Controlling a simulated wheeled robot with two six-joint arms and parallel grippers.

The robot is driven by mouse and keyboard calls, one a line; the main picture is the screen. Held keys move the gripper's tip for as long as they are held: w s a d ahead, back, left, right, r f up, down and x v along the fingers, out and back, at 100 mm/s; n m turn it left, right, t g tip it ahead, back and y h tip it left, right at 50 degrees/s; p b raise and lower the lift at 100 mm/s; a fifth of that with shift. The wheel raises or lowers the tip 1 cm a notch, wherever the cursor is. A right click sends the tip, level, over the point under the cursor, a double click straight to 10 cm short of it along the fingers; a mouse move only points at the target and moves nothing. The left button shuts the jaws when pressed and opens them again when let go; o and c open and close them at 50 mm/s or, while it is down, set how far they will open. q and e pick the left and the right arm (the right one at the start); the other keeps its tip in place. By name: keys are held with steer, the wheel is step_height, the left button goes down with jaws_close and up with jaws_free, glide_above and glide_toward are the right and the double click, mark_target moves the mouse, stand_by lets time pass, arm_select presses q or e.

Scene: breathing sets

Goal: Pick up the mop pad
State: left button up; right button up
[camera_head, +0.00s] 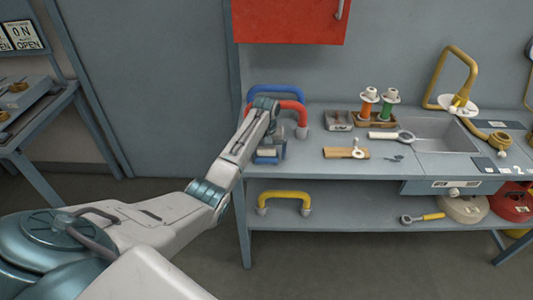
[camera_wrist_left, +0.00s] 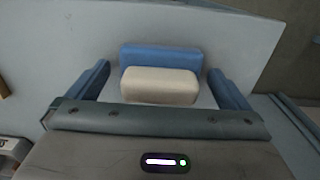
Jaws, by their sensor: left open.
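The mop pad is a blue and cream block; in the left wrist view its cream part (camera_wrist_left: 158,87) is in front of its blue part. My left gripper (camera_wrist_left: 158,69) is open, with one blue finger on each side of the pad and a visible gap on both sides. In the head view my left gripper (camera_head: 268,153) is at the left end of the workbench top and largely hides the pad. My right gripper is not in view.
Red and blue handles (camera_head: 301,115) stand on the workbench (camera_head: 310,177) just behind my gripper. A wooden block (camera_head: 346,153) and a ring-ended tool (camera_head: 390,135) lie to the right. A yellow handle (camera_head: 284,196) is on the lower shelf. A red cabinet (camera_head: 290,20) hangs above.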

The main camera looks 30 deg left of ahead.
mark_target(266, 148)
arm_select(q)
steer(key=c, duration=1)
steer(key=shift+r+b, duration=0.35)
steer(key=shift+r, duration=0.15)
step_height(266, 148, up, 2)
steer(key=shift+r+b, duration=0.25)
steer(key=shift+b, duration=0.4)
steer(key=s+d, duration=0.2)
steer(key=d, duration=0.1)
steer(key=d+b, duration=0.1)
steer(key=d, duration=0.1)
steer(key=shift+s+d+r, duration=0.1)
steer(key=shift+s, duration=0.3)
steer(key=s+d+p, duration=0.1)
steer(key=d, duration=0.2)
steer(key=s+d+p, duration=0.2)
steer(key=d, duration=0.1)
steer(key=s+d+r+p, duration=0.1)
steer(key=s+d+p, duration=0.1)
steer(key=shift+d+r, duration=0.1)
steer(key=shift+d, duration=0.3)
